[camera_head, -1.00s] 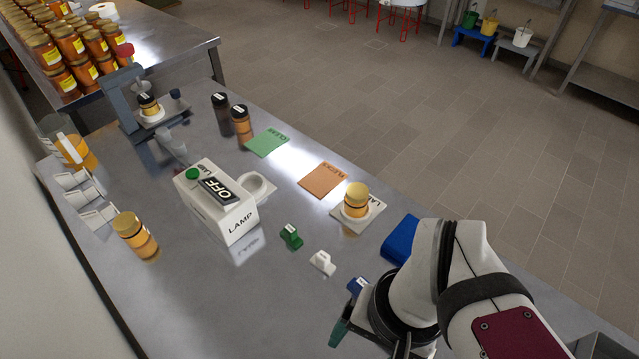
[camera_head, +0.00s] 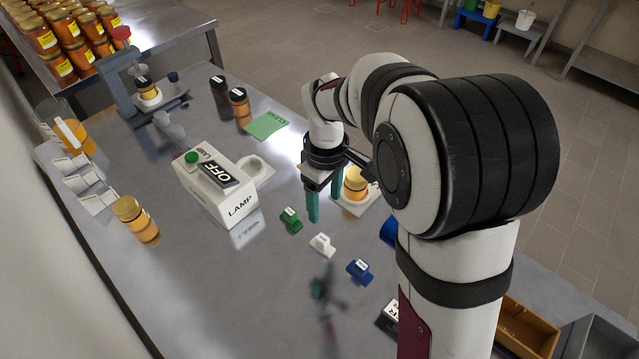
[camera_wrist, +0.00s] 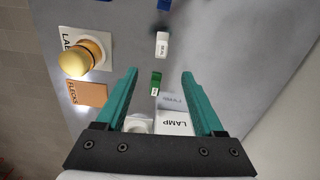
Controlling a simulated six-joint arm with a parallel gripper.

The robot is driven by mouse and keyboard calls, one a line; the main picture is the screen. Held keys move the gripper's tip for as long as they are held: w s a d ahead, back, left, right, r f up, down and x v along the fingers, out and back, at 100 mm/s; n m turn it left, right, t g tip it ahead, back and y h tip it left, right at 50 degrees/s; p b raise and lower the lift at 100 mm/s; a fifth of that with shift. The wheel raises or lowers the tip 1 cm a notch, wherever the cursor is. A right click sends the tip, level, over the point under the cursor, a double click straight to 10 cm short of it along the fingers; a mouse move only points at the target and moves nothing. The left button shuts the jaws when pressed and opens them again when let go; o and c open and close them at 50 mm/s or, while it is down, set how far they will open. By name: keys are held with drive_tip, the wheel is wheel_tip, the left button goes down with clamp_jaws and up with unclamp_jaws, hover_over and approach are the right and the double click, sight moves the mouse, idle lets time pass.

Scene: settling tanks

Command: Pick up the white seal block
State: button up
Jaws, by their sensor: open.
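The white seal block (camera_head: 322,244) stands on the steel table between a green block (camera_head: 291,219) and a blue block (camera_head: 360,271). In the wrist view the white seal block (camera_wrist: 162,44) shows near the top centre, beyond the fingertips, with its label visible. My gripper (camera_head: 324,208) is open and empty, its teal fingers pointing down above the table. In the head view it is behind the blocks, beside the gold-lidded jar. In the wrist view my gripper (camera_wrist: 158,72) has the green block (camera_wrist: 156,82) between its fingers in the picture, apparently below them.
A gold-lidded jar (camera_head: 355,184) stands on a labelled pad close to my gripper. The lamp box (camera_head: 217,190) is to the left. An orange card (camera_wrist: 87,94) and part of another blue thing (camera_head: 389,231) are nearby. Bare table lies left of the blocks.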

sight(321, 237)
drive_tip(key=f, duration=1.5)
drive_tip(key=shift+a+f, duration=0.1)
drive_tip(key=shift+a, duration=0.3)
clamp_jaws()
